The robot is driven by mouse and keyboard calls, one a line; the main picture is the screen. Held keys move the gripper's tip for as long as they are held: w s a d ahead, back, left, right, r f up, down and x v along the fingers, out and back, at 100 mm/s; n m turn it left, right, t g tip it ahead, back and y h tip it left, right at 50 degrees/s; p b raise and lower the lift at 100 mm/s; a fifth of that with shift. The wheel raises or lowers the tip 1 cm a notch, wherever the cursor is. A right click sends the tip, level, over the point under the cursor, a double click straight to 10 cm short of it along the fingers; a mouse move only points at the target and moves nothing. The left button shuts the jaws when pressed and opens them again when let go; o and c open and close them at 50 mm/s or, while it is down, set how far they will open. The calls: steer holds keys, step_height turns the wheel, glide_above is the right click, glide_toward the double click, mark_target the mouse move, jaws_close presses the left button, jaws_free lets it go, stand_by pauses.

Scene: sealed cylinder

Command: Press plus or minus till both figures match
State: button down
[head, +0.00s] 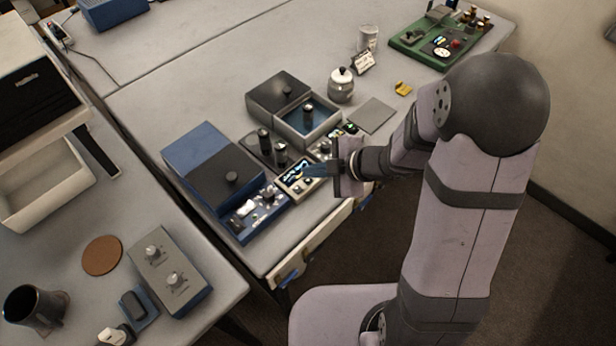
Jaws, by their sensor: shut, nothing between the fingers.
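A small beige panel (290,190) with a lit display and small controls sits near the front edge of the table. Its figures and any plus or minus marks are too small to read. A second lit display (350,127), greenish, shows just beyond my gripper. My gripper (308,171) is shut and empty. It reaches in from the right, with its fingertips over or beside the beige panel and hiding part of it. I cannot tell whether they touch it.
A blue box with a dark lid (215,170) stands left of the panel, with a blue control strip (250,212) in front. Dark cylinders (272,150) and an open-topped box (300,133) stand behind. A lidded jar (341,85) and grey pad (375,115) lie further right.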

step_height(320, 180, up, 5)
steer(key=p, duration=0.5)
stand_by(0.3)
stand_by(2.5)
step_height(320, 180, up, 4)
steer(key=p, duration=0.8)
steer(key=shift+f, duration=0.25)
step_height(320, 180, down, 8)
steer(key=b, duration=0.8)
steer(key=shift+f, duration=0.25)
steer(key=shift+f+b, duration=0.15)
steer(key=shift+b, duration=0.15)
stand_by(1.5)
